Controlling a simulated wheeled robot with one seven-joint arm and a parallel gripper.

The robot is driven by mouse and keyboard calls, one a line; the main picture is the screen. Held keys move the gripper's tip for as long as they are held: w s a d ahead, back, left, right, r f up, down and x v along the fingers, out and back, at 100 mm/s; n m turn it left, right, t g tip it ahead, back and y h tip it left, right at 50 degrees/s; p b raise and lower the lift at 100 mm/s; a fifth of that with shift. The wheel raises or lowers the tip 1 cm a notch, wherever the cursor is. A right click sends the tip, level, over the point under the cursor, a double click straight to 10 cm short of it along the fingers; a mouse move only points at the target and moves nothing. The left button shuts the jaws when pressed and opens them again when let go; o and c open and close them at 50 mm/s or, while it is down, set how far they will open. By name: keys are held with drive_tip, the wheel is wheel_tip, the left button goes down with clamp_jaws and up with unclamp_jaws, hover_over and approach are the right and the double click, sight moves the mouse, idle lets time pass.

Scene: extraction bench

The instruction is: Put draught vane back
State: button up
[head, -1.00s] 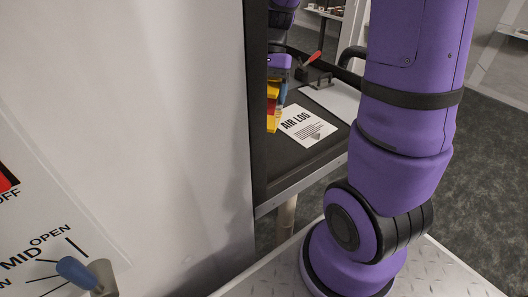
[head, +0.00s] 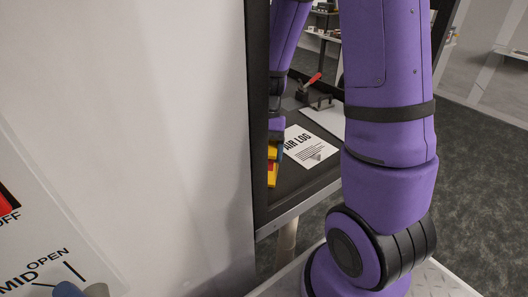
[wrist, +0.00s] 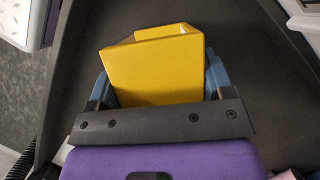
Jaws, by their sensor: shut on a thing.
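A yellow, folded, open-topped piece (wrist: 155,72), which I take to be the draught vane, sits between the blue fingers of my gripper (wrist: 158,84) in the wrist view. My gripper is shut on it, with one finger at each side. In the head view the yellow piece (head: 272,154) shows only in part at the edge of the bench opening, with some red by it. The grey panel wall hides most of my gripper there. I cannot tell whether the piece touches the bench top.
A white AIR LOG sheet (head: 310,147) lies on the dark bench top, beside the yellow piece. A red-handled clamp (head: 314,88) stands behind it. The large grey panel (head: 165,120) fills the left, with a blue-handled lever (head: 68,290) at OPEN/MID markings.

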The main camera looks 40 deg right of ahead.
drive_tip(key=shift+f, duration=0.1)
drive_tip(key=o, duration=1.1)
drive_tip(key=shift+f, duration=0.1)
drive_tip(key=v, duration=1.2)
